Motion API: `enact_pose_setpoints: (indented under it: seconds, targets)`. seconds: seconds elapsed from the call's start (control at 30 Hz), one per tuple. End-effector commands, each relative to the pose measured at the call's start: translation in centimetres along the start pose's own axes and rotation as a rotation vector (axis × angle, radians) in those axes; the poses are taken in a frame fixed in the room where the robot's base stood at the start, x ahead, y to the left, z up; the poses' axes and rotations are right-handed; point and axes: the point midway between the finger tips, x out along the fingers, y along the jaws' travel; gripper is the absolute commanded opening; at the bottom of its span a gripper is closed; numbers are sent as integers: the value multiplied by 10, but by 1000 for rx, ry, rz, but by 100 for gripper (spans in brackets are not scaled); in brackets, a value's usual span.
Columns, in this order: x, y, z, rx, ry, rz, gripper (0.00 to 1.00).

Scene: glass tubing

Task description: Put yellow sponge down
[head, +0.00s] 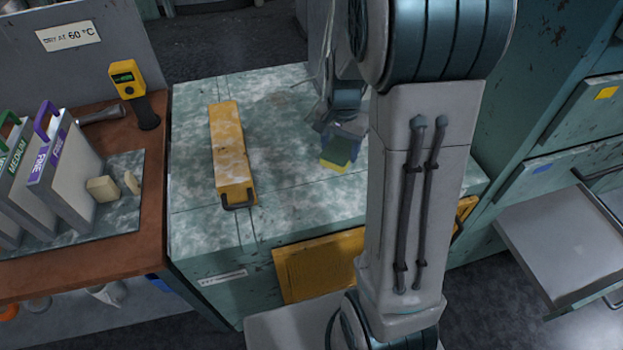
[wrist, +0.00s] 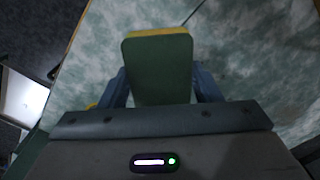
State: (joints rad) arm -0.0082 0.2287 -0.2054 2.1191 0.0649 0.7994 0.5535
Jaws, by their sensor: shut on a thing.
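The yellow sponge (head: 335,165) has a dark green face and a yellow side. It is at the right part of the green-and-white mottled counter top (head: 290,195). My gripper (head: 345,135) is shut on it, with its blue fingers on both sides; my arm covers part of the view to the right. In the wrist view the sponge (wrist: 158,70) shows its green face, with a yellow strip along the far edge, between the two fingers of my gripper (wrist: 160,85). I cannot tell whether the sponge touches the counter.
A long yellow box (head: 229,145) with a dark handle lies on the counter to the left. A brown bench (head: 155,190) at the left holds upright labelled boards (head: 65,175), small beige blocks and a yellow meter (head: 126,78). An open drawer (head: 560,235) juts out at the right.

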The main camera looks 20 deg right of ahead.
Motion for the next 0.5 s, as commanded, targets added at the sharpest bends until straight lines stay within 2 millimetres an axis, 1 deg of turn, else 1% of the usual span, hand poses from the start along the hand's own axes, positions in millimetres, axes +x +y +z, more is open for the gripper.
enact_pose_setpoints:
  seconds: [0.03,0.1,0.23,0.4,0.5]
  targets:
    - [6,-6,13,-7,-4,3,36]
    - [16,-14,28,-8,-4,3,36]
    - [32,-26,50,-7,-4,3,36]
    - [43,-35,66,-5,-2,1,36]
    - [49,-36,68,-3,-1,1,36]
